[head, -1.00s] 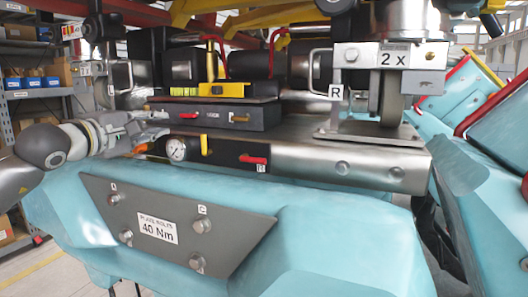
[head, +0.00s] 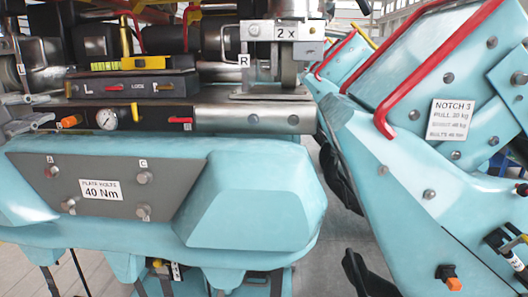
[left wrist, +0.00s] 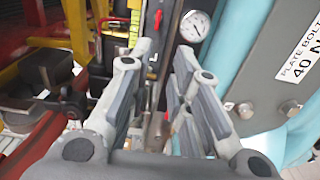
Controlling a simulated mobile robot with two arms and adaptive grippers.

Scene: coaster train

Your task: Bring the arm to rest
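I see nothing clearly gripped. My right gripper is in neither view.
A round gauge (head: 106,119) and a red lever (head: 180,120) sit on the panel. A yellow level (head: 128,63) lies above. The bolted plate (head: 110,186) is below. A teal car body with red bars (head: 410,60) stands at the right. Grey floor (head: 345,235) shows between the bodies.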

